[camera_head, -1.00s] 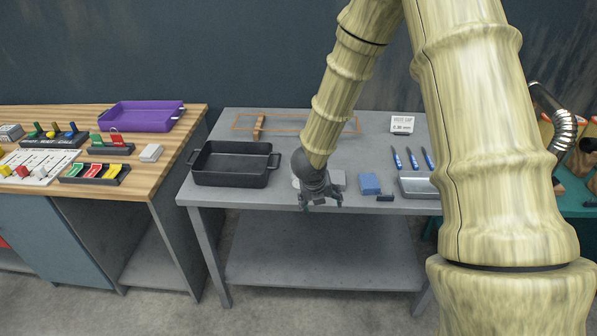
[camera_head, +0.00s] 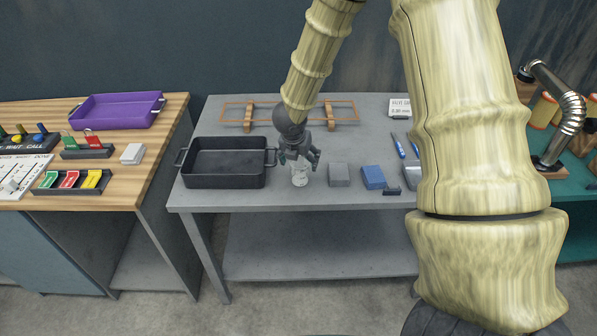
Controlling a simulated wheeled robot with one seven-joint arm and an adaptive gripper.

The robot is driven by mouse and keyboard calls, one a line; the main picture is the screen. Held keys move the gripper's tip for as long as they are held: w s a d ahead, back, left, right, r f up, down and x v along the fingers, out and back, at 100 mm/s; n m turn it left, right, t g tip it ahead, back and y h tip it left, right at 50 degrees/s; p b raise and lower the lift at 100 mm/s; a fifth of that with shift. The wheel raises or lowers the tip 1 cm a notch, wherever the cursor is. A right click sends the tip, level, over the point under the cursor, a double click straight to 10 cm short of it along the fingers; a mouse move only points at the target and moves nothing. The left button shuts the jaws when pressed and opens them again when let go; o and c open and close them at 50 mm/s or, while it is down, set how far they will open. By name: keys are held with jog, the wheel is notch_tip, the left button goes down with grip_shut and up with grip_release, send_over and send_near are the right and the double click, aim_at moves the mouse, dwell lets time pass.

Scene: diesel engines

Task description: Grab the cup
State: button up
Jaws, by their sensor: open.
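A small pale grey-white cup-like object (camera_head: 300,177) stands upright on the grey table (camera_head: 240,203), just right of the black tray. It is small, so its exact shape is hard to tell. My gripper (camera_head: 301,163) is open, pointing down, with its fingers just above or around the top of this object. I cannot tell whether the fingers touch it.
A black tray (camera_head: 226,185) stands close on the left. A grey block (camera_head: 339,174) and a blue block (camera_head: 373,177) lie to the right. An orange frame (camera_head: 340,110) lies behind. A wooden table with a purple tray (camera_head: 115,112) is further left.

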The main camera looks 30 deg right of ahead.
jog(key=shift+p+x, duration=1)
jog(key=shift+x, duration=2.75)
jog(key=shift+w+a+r, duration=0.1)
jog(key=shift+w, duration=0.05)
jog(key=shift+c, duration=0.4)
jog(key=c, duration=1)
